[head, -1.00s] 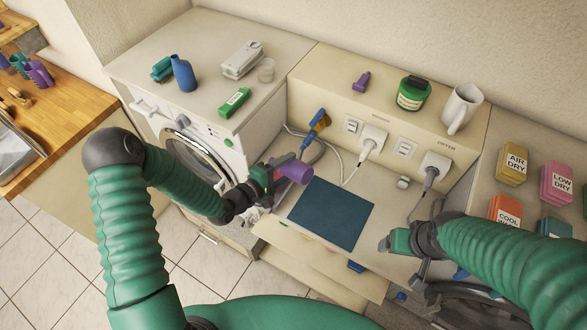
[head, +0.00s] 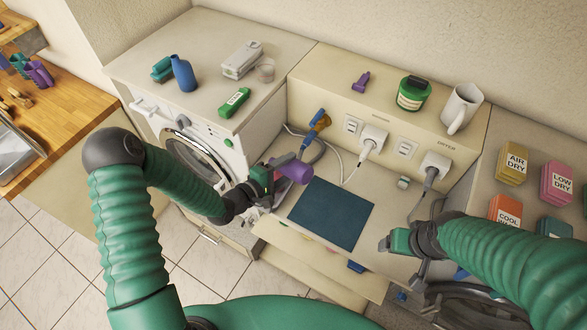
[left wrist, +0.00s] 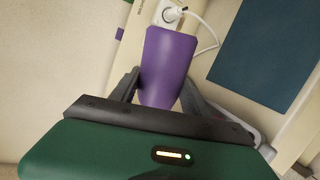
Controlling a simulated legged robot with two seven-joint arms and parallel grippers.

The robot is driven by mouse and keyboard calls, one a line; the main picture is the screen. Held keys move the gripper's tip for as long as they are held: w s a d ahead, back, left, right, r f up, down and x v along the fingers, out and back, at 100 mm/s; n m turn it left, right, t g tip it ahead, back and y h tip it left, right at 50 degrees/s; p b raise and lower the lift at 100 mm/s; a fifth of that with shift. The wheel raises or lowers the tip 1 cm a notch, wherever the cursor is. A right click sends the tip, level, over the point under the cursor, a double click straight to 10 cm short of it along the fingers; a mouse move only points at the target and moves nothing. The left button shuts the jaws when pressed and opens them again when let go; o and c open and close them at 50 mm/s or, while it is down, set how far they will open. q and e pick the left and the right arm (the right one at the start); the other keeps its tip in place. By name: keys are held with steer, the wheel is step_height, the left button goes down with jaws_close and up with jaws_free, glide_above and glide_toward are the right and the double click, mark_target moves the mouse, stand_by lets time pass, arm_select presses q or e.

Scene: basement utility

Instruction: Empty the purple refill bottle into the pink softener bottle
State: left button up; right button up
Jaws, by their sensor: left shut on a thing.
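A purple bottle (head: 297,171) is in my left gripper (head: 274,176), over the left part of the low counter. It lies tilted to the side in the head view. In the left wrist view the same purple bottle (left wrist: 168,62) sits between the two dark fingers of my left gripper (left wrist: 160,92), which is shut on it. I cannot make out a pink softener bottle; it may be hidden by the gripper and purple bottle. My right gripper (head: 388,243) is over the right side of the low counter, apart from the bottle. Its finger opening is unclear.
A dark blue mat (head: 331,213) lies right of the purple bottle. Plugs and cables (head: 372,142) hang along the raised ledge behind. A small purple item (head: 361,81), a green jar (head: 413,93) and a white mug (head: 463,106) stand on the ledge. A blue bottle (head: 183,74) is on the washer.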

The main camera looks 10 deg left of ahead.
arm_select(q)
steer(key=shift+a+r+n+p, duration=0.1)
steer(key=shift+r+n+p, duration=0.05)
steer(key=shift+n+p, duration=0.25)
stand_by(3.0)
steer(key=shift+w+h, duration=0.1)
steer(key=shift+h, duration=0.2)
steer(key=shift+n, duration=0.3)
stand_by(0.7)
steer(key=shift+a+r, duration=0.1)
steer(key=shift+a, duration=0.05)
stand_by(1.4)
